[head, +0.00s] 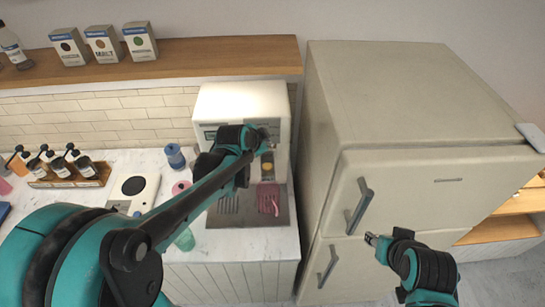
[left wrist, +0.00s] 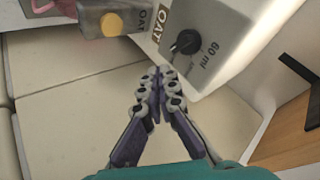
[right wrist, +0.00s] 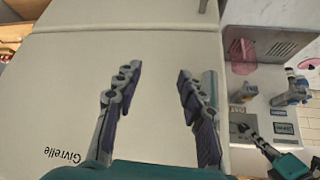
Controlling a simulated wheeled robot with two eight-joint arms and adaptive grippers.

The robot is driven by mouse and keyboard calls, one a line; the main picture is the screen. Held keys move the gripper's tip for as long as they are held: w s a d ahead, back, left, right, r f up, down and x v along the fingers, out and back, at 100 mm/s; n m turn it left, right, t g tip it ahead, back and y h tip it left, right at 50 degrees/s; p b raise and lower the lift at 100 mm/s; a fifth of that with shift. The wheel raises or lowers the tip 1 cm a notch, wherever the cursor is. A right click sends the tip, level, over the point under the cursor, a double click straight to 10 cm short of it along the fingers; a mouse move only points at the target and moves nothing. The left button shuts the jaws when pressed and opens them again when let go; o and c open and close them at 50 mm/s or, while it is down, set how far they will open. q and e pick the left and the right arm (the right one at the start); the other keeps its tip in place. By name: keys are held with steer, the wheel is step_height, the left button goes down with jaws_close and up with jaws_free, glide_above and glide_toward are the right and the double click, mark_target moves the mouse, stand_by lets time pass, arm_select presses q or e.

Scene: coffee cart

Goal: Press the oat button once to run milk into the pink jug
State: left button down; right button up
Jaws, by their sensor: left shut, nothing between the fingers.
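The white milk machine (head: 240,100) stands at the back of the counter. Its yellow round button (head: 267,167) is beside an OAT label and also shows in the left wrist view (left wrist: 112,24). The pink jug (head: 268,198) stands on the metal drip tray (head: 240,221) below the machine's front; the right wrist view shows it too (right wrist: 241,55). My left gripper (left wrist: 160,76) is shut and empty at the machine's front, apart from the yellow button and near the black 60 ml knob (left wrist: 186,42). My right gripper (right wrist: 156,75) is open and empty in front of the fridge.
The large cream fridge (head: 400,180) stands right of the machine, its handles (head: 358,206) sticking out. Left on the counter are a bottle rack (head: 70,177), a white scale (head: 133,190) and a blue cup (head: 175,156). A wooden shelf (head: 200,57) with cartons runs above.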

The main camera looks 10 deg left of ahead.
mark_target(267, 167)
arm_select(q)
steer(key=shift+w+d, duration=0.1)
steer(key=shift+d, duration=0.05)
step_height(267, 167, down, 9)
steer(key=b, duration=0.7)
stand_by(1.5)
steer(key=shift+f+b, duration=0.3)
steer(key=shift+b, duration=0.15)
steer(key=shift+f+b, duration=0.45)
steer(key=shift+f, duration=0.1)
stand_by(0.4)
steer(key=shift+r, duration=0.15)
steer(key=shift+r+p, duration=0.7)
steer(key=shift+r, duration=0.1)
